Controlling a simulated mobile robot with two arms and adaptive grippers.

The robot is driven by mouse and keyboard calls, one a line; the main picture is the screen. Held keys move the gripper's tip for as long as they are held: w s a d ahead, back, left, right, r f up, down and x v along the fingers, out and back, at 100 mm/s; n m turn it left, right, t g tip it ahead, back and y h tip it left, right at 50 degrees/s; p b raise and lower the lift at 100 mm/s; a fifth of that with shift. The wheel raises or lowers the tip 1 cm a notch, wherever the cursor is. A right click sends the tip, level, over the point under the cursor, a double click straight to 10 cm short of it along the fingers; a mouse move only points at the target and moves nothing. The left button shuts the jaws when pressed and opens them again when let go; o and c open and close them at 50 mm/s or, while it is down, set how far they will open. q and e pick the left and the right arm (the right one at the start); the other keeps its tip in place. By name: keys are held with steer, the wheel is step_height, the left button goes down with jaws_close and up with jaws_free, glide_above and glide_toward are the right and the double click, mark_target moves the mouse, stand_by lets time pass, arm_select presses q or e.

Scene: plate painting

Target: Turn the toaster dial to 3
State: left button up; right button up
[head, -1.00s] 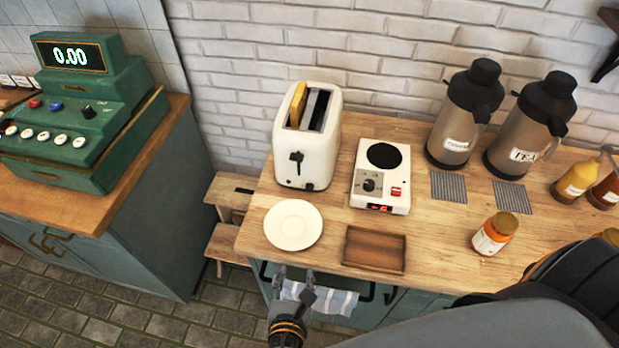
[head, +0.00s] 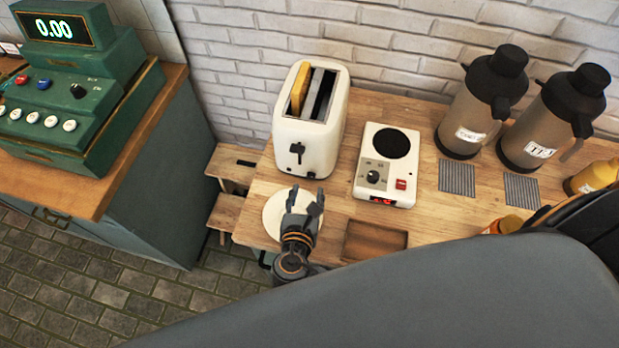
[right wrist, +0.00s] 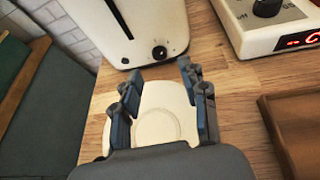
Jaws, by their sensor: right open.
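The white toaster (head: 322,140) stands on the wooden counter, with a slice of bread (head: 299,90) in one slot and a black lever on its front. In the right wrist view the toaster (right wrist: 150,20) shows its round black dial (right wrist: 159,52) low on the front face. The dial's setting is too small to read. My right gripper (head: 305,196) is open and empty above the white plate (head: 273,214), in front of the toaster. In the wrist view its fingers (right wrist: 160,88) are spread, with the dial beyond them and not touched. My left gripper is not in view.
A white hot plate (head: 370,180) with a knob stands right of the toaster. A wooden tray (head: 375,241) lies in front of it. Two dispensers (head: 470,110) stand at the right. The green cash register (head: 75,90) is on another counter at left.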

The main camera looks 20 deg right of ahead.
mark_target(311, 177)
steer(key=x, duration=0.5)
steer(key=shift+s+p, duration=0.1)
steer(key=shift+p, duration=0.3)
steer(key=shift+d, duration=0.1)
jaws_close()
